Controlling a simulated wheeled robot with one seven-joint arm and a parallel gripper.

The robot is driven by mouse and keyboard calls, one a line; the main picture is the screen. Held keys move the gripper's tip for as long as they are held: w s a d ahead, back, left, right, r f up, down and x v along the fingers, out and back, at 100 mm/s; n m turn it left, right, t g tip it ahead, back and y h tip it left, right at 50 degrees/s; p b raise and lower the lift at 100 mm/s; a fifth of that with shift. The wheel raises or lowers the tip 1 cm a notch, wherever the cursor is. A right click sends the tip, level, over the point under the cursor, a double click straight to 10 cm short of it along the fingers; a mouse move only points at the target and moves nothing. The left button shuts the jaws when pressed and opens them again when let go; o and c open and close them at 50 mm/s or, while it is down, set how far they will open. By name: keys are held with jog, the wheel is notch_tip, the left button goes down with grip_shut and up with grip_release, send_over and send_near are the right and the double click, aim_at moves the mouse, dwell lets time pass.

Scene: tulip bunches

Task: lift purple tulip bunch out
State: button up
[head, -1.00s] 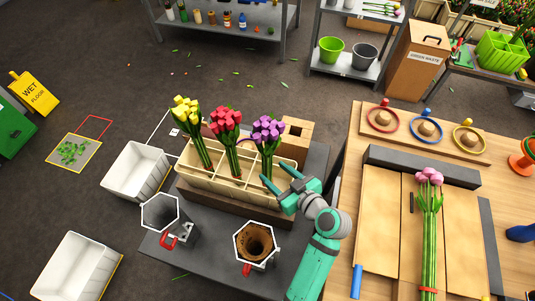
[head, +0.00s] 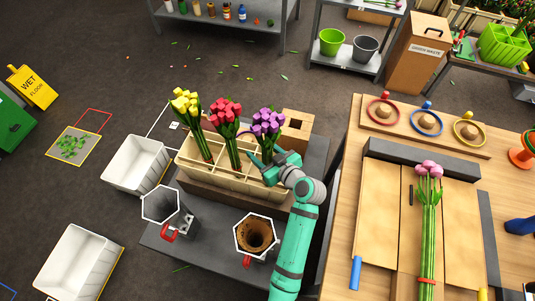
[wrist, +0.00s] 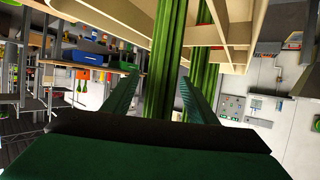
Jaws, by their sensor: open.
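The purple tulip bunch (head: 267,123) stands in the right part of the cream divided crate (head: 212,172), its stems down in a compartment. My teal gripper (head: 262,168) is at the stems of that bunch, low by the crate's right end. In the wrist view my two fingers (wrist: 155,95) are apart, with green stems (wrist: 160,60) rising between and beyond them. I cannot tell if the fingers touch the stems. The red bunch (head: 226,118) and the yellow bunch (head: 187,104) stand in the crate to the left.
Two hexagonal-rimmed pots, one grey (head: 168,210) and one with brown inside (head: 255,236), stand in front of the crate. A wooden box (head: 297,127) is behind it. A pink bunch (head: 429,200) lies on the wooden table (head: 340,262) at right. White bins (head: 137,165) stand at left.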

grip_shut()
notch_tip(320, 180, up, 10)
dwell(0.6)
